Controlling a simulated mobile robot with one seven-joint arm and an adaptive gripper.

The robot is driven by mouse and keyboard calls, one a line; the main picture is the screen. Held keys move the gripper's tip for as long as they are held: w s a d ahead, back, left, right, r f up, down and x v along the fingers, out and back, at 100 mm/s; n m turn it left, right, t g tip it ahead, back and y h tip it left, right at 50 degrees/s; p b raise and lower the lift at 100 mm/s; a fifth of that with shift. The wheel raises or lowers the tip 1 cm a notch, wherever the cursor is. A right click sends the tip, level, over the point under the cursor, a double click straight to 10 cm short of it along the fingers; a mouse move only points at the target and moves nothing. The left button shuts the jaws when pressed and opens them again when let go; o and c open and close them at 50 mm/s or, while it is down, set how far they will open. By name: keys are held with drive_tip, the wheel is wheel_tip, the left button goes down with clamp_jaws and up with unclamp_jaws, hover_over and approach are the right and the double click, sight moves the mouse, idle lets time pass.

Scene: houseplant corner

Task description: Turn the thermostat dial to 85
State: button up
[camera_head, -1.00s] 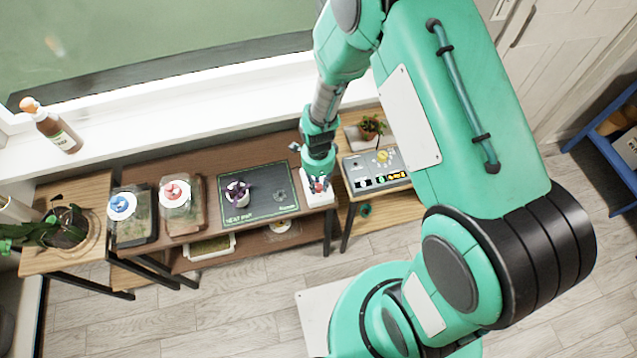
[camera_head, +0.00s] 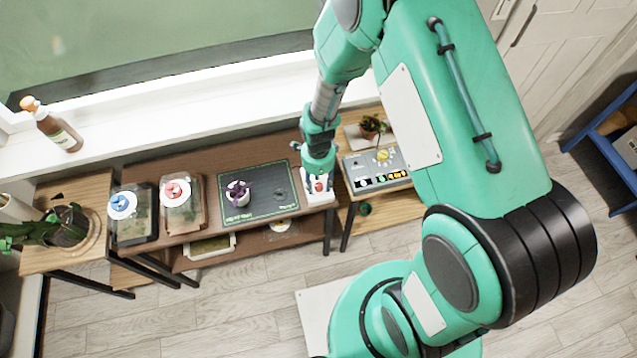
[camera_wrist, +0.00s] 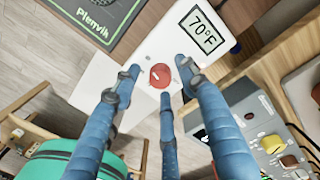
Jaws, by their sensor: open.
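The thermostat is a white box (camera_wrist: 120,85) with a display (camera_wrist: 203,30) that reads 70°F. Its round red dial (camera_wrist: 160,75) has a small pale mark; the dial also shows in the head view (camera_head: 320,186). The box sits at the right end of the brown shelf. My gripper (camera_wrist: 158,82) has blue fingers spread open around the dial in the wrist view. They hold nothing; whether any fingertip touches the dial cannot be told. In the head view my gripper (camera_head: 318,176) is right at the thermostat, its fingers hard to make out.
A grey control box (camera_head: 376,165) with a yellow knob stands just right on another table, near a small plant (camera_head: 371,126). A dark mat (camera_head: 265,190) with a potted purple plant (camera_head: 238,193) lies left. Two lidded containers (camera_head: 130,225) stand further left.

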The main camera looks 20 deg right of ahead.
wheel_tip(320, 180, up, 12)
drive_tip(key=shift+w, duration=0.25)
idle(0.4)
idle(0.5)
wheel_tip(320, 180, up, 11)
drive_tip(key=n+t, duration=0.1)
drive_tip(key=n, duration=0.3)
hover_over(318, 184)
drive_tip(key=d, duration=0.1)
drive_tip(key=s+d+r+n+t, duration=0.1)
drive_tip(key=s+r+n, duration=0.1)
drive_tip(key=r, duration=0.4)
drive_tip(key=s+d+r+n+t, duration=0.1)
drive_tip(key=s+r+n, duration=0.15)
drive_tip(key=r, duration=0.35)
drive_tip(key=s+d+r+n+t, duration=0.3)
drive_tip(key=s+r+n, duration=0.7)
drive_tip(key=s+r, duration=0.4)
drive_tip(key=shift+s+d+r, duration=0.25)
drive_tip(key=shift+d+r, duration=0.05)
drive_tip(key=shift+r, duration=0.15)
